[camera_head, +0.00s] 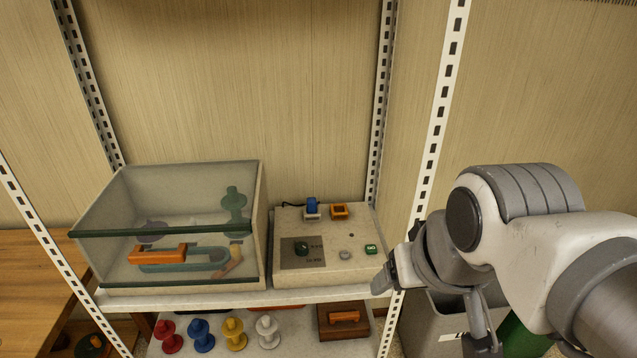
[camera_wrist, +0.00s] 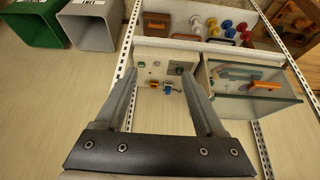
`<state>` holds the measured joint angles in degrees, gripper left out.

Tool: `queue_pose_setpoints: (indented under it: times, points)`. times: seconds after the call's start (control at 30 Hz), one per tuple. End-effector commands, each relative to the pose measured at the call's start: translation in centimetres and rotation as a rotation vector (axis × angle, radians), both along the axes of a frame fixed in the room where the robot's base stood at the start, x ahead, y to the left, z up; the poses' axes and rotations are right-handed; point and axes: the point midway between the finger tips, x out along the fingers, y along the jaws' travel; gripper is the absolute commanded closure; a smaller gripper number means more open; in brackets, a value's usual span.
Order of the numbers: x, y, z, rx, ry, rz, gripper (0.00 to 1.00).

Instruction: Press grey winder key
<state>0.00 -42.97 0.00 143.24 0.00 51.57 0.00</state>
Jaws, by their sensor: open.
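A pale control box (camera_head: 305,275) sits on the upper shelf. On its top, a small round grey key (camera_head: 345,254) lies between a dark plate with a green knob (camera_head: 302,248) and a green key (camera_head: 371,249). A blue switch (camera_head: 312,206) and an orange square part (camera_head: 340,211) stand at its back. My gripper (camera_head: 384,283) is at the right front of the box, apart from the grey key. In the wrist view my gripper (camera_wrist: 159,76) is open and empty, its fingers spread towards the box (camera_wrist: 180,56).
A glass case (camera_head: 190,265) with coloured parts inside stands left of the box. White slotted posts (camera_head: 433,125) frame the shelf, one close to my arm. Several coloured spools (camera_head: 235,333) and a wooden block (camera_head: 343,320) are below. Grey (camera_wrist: 92,25) and green (camera_wrist: 38,22) bins stand beside the rack.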

Motion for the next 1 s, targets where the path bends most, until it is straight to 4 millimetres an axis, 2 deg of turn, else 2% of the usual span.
queue_pose_setpoints:
  times: [0.33, 0.7, 0.73, 1.0]
  points:
    - [0.0, 0.0, 0.0, 0.0, 0.0, 0.0, 0.3]
    - [0.0, 0.0, 0.0, 0.0, 0.0, 0.0, 0.97]
    - [0.0, 0.0, 0.0, 0.0, 0.0, 0.0, 1.0]
    - [0.0, 0.0, 0.0, 0.0, 0.0, 0.0, 1.0]
